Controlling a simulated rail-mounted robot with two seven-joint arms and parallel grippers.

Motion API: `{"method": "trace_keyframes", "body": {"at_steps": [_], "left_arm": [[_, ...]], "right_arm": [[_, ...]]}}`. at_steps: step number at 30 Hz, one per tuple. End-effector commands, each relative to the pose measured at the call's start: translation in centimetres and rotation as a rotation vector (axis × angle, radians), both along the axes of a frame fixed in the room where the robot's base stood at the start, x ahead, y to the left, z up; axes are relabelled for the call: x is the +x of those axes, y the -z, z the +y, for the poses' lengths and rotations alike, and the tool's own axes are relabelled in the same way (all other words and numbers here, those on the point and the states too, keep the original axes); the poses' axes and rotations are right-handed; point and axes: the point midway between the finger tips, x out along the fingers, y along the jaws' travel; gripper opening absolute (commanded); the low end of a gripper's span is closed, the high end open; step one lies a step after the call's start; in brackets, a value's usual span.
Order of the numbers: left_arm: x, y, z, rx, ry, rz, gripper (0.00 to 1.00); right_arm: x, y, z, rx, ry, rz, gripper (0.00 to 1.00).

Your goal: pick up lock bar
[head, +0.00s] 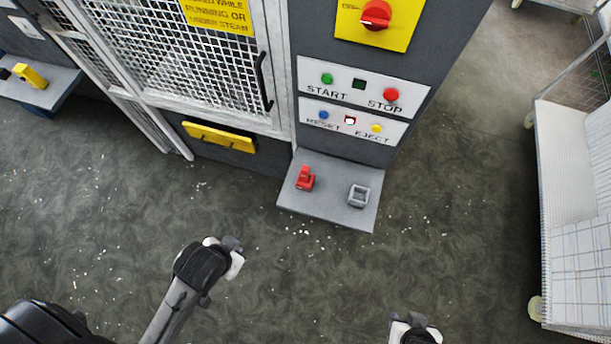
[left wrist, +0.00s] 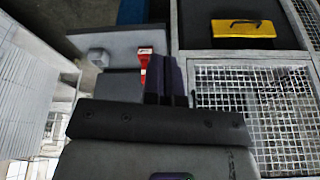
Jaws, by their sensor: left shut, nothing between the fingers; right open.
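A small red piece (head: 305,179) stands on the left part of the grey shelf (head: 330,208) under the button panel. I cannot tell for sure whether it is the lock bar. It also shows in the left wrist view (left wrist: 144,58), partly behind my fingers. A yellow bar (head: 220,137) sits on the machine front below the mesh door. My left gripper (head: 230,255) is in front of the shelf and to its left, apart from it. In the left wrist view its dark fingers (left wrist: 166,80) are together and empty. My right gripper (head: 415,327) is open at the bottom edge, cut off.
A small grey open box (head: 358,195) is right of the red piece on the shelf. Above are the button panels (head: 352,122) and a red knob (head: 376,14). A white mesh cart (head: 574,200) stands at the right. The speckled floor between is clear.

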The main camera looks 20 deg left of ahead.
Motion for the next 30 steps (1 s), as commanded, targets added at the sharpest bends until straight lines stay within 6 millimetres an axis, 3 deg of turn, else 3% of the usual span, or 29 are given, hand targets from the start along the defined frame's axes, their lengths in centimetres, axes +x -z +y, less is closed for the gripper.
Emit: {"method": "trace_keyframes", "body": {"at_steps": [2, 17, 25, 28, 30], "left_arm": [[0.0, 0.0, 0.0, 0.0, -0.001, 0.0, 0.08], [0.0, 0.0, 0.0, -0.001, -0.001, 0.0, 0.55], [0.5, 0.1, 0.0, 0.001, 0.0, -0.01, 0.55], [2.5, -0.1, 0.1, 0.002, 0.001, -0.06, 0.55], [5.0, -0.5, 0.7, 0.024, 0.013, -0.125, 0.55]], "right_arm": [[0.0, 0.0, 0.0, 0.0, 0.0, 0.0, 0.43], [0.0, 0.0, 0.2, 0.005, 0.004, 0.0, 0.43], [0.0, 0.2, 0.3, 0.01, 0.006, -0.001, 0.43], [0.0, 1.1, 0.3, 0.009, 0.006, 0.0, 0.43], [0.0, 2.1, 0.3, 0.01, 0.006, 0.001, 0.43]]}}
